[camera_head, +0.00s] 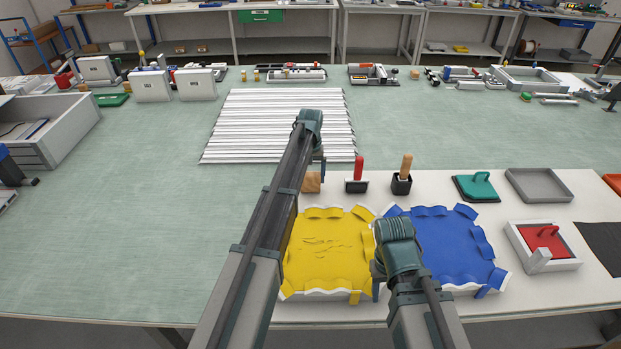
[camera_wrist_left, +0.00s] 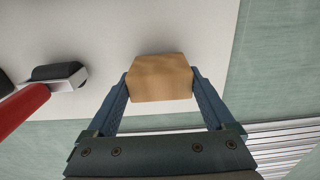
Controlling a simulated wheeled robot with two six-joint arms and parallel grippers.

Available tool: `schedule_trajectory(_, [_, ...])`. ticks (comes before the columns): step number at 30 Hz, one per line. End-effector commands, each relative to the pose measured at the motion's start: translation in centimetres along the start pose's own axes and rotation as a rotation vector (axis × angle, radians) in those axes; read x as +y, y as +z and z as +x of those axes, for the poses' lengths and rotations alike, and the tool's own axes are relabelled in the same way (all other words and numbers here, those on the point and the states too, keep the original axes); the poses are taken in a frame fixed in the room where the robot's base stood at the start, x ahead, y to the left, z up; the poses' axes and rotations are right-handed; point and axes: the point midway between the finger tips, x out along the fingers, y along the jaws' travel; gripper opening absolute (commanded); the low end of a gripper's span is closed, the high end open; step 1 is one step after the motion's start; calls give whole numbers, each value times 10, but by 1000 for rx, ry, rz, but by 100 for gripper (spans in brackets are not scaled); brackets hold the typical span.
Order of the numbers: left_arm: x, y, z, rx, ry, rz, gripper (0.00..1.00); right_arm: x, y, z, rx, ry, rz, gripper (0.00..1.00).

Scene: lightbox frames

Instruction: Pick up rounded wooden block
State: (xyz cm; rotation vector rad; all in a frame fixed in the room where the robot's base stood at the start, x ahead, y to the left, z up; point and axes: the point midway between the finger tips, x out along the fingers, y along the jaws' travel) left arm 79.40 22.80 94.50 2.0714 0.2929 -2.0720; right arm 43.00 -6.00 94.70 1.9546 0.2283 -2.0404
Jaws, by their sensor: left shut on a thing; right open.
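The rounded wooden block (camera_head: 311,183) is a small light-brown piece at the back left of the white board, behind the yellow fabric frame. In the left wrist view the block (camera_wrist_left: 160,78) sits between both blue-grey fingers, touching them. My left gripper (camera_head: 317,166) is shut on it from above; its arm hides part of the block in the head view. I cannot tell whether the block touches the board. My right gripper (camera_head: 376,280) is open over the gap between the yellow and blue frames, its fingers partly hidden by its own wrist.
A red-handled tool (camera_head: 358,174) and a wooden-handled brush (camera_head: 403,178) stand right of the block. The yellow frame (camera_head: 325,250) and blue frame (camera_head: 452,245) lie in front. White slats (camera_head: 240,125) lie behind.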

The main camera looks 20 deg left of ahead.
Motion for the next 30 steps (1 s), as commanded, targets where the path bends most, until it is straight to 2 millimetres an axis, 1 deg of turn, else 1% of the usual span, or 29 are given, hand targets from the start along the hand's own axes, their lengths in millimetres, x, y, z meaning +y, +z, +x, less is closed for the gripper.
schedule_trajectory(1, [0, 0, -8, 0, 0, 0, 27, 1, 0, -7, 0, 0, 0, 50])
schedule_trajectory(8, [0, 0, -36, 0, 0, 0, 27, 3, 2, -35, 0, 0, 0, 50])
schedule_trajectory(9, [3, -3, -37, 0, 0, 1, 27, 4, 2, -37, 0, 0, 0, 50])
schedule_trajectory(11, [17, -16, -33, 0, 0, 4, 27, 3, 2, -33, 0, 0, 0, 50])
schedule_trajectory(21, [84, -68, -41, 0, 0, 3, 27, 4, 2, -40, 0, 0, -1, 50])
schedule_trajectory(24, [100, -80, -42, 0, 0, 1, 27, 4, 2, -42, 0, 0, -1, 50])
schedule_trajectory(30, [119, -93, -44, 1, 0, 1, 27, 4, 3, -44, 0, 0, -1, 50])
